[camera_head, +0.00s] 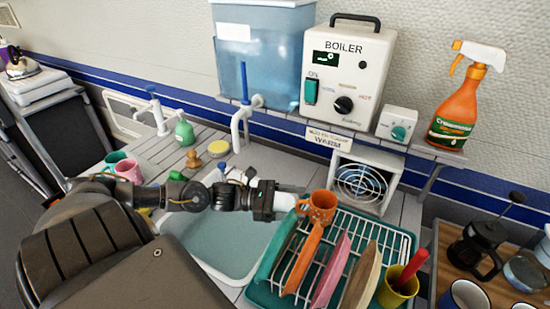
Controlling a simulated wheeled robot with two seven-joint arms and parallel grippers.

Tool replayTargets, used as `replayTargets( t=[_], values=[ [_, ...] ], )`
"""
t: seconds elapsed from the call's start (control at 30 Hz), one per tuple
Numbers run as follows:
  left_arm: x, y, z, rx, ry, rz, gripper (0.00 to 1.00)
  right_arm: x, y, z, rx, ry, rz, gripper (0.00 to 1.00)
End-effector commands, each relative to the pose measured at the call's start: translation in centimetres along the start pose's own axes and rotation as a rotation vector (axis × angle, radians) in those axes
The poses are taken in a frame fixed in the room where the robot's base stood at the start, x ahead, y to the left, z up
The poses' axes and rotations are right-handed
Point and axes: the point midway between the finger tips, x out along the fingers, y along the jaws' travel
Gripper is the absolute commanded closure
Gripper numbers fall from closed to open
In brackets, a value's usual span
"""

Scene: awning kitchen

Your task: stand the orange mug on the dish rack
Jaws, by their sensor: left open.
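The orange mug (321,208) looks upright, with its open top showing, at the back left part of the dish rack (402,245). The rack has a teal tray and white wires. My left gripper (296,197) reaches in from the left over the sink, and its pale fingers are open at the mug's left side. The fingertips are very close to the mug; I cannot tell whether they touch it. The mug's base is partly hidden by the rack wires and plates. My right gripper is not in view.
The rack holds an orange plate (302,262), a pink plate (330,272) and a tan board (362,275). A yellow cup (396,291) stands at its front right. The sink (225,242) lies left of it. The boiler (346,65) and spray bottle (458,105) stand on the shelf behind.

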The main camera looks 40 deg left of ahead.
Motion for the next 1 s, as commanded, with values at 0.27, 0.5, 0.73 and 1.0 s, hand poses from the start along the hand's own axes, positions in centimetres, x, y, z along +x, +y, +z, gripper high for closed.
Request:
replayTargets(
  t=[0.27, 0.5, 0.73, 1.0],
  values=[
    [-4.8, -0.1, -0.1, -0.003, 0.004, -0.002, 0.29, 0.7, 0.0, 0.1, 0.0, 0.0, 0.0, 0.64],
    [-6.4, 0.0, 0.0, 0.0, 0.0, -0.001, 0.29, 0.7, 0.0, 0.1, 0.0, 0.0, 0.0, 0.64],
    [-6.7, 0.0, 0.1, 0.0, -0.001, -0.002, 0.29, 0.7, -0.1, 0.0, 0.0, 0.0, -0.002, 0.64],
    [-6.6, 0.0, 0.1, 0.0, -0.001, -0.002, 0.29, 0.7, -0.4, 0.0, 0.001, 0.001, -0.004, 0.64]
  ],
)
